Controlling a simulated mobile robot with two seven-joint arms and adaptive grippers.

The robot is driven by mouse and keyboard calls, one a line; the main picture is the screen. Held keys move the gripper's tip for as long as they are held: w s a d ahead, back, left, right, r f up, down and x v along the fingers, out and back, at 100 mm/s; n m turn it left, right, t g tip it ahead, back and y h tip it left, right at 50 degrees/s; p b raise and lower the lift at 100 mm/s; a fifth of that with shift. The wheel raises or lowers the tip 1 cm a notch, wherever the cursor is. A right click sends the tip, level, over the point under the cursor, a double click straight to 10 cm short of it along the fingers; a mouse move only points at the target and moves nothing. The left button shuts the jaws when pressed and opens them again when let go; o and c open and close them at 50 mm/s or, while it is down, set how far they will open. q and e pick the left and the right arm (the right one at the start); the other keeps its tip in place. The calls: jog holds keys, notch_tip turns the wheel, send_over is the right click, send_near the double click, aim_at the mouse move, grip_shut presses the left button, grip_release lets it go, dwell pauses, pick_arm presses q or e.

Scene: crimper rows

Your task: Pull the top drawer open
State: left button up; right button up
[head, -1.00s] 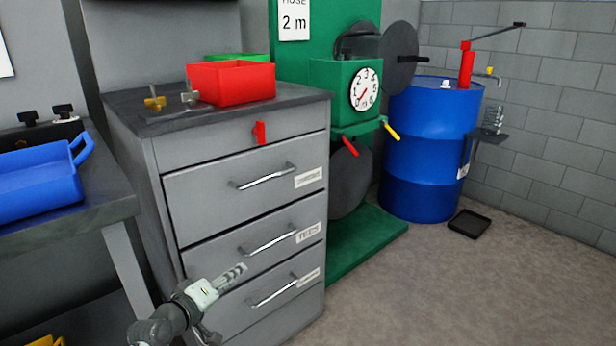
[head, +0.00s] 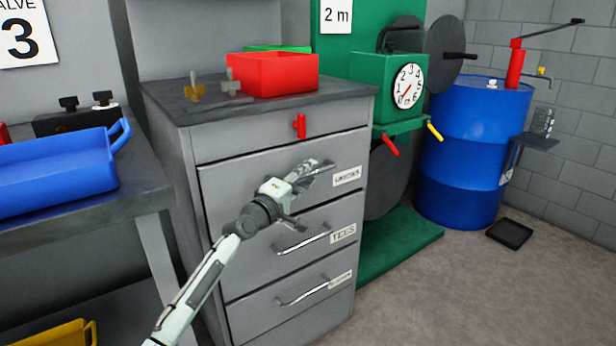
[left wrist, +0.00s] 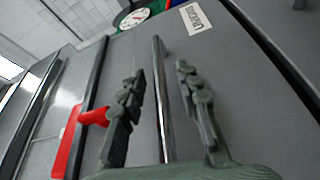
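The top drawer (head: 228,190) is the upper of three drawers in a grey cabinet, and its front looks flush and shut. It bears a white label (head: 347,176). My left gripper (head: 317,167) is at the top drawer's handle and hides most of it in the head view. In the left wrist view, the metal handle bar (left wrist: 161,100) runs between the two open dark fingers, with a gap on each side. A red latch-like piece (head: 299,126) sits on the strip above the drawer; it also shows in the left wrist view (left wrist: 68,145). My right gripper is not in view.
The cabinet top (head: 345,88) holds a red bin (head: 275,75) and small valve-like parts. A bench with a blue bin (head: 55,168) stands at left. A green machine (head: 372,80) and blue drum (head: 470,150) stand at right. Floor in front is clear.

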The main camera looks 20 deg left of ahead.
pick_arm(q)
jog(key=shift+w, duration=0.15)
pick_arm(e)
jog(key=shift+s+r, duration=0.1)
pick_arm(q)
jog(key=shift+c, duration=0.5)
grip_shut()
jog(key=shift+d, duration=0.15)
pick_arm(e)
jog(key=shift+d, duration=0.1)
